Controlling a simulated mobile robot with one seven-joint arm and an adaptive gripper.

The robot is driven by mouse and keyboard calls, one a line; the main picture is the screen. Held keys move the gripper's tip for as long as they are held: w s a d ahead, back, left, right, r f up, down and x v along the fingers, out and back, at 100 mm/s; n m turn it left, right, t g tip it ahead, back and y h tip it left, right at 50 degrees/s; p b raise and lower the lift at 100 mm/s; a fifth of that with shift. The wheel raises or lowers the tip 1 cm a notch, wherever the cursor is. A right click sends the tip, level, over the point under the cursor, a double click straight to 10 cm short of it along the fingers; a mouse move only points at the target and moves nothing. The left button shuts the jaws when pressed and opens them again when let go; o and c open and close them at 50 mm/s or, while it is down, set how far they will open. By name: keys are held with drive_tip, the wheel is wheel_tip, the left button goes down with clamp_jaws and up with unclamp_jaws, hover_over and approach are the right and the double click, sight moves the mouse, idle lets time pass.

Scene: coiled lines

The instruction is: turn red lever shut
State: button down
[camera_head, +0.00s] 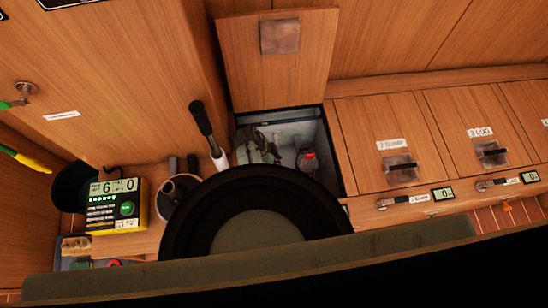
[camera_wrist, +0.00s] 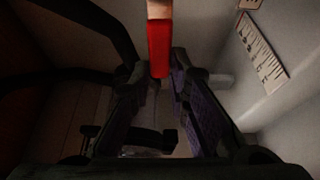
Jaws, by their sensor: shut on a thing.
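The red lever (camera_wrist: 159,46) hangs from the top centre of the wrist view, with a pale tan piece at its upper end. My gripper (camera_wrist: 157,70) is shut on the lower end of the lever, with one dark finger on each side. In the head view a small red spot (camera_head: 311,155) shows inside the open locker (camera_head: 335,165), above a round grey part. It looks like the lever, but it is too small to be sure. I cannot make out my gripper clearly in the head view.
A raised wooden lid (camera_head: 277,75) stands behind the locker. A grey-green object (camera_head: 258,147) sits in its left half. Pale walls and a white ruled scale (camera_wrist: 262,50) are close to the gripper. A yellow meter (camera_head: 117,205) stands at the left.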

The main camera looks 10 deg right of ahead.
drive_tip(key=shift+s+m, duration=0.3)
drive_tip(key=c, duration=1.5)
unclamp_jaws()
drive_tip(key=shift+w, duration=0.1)
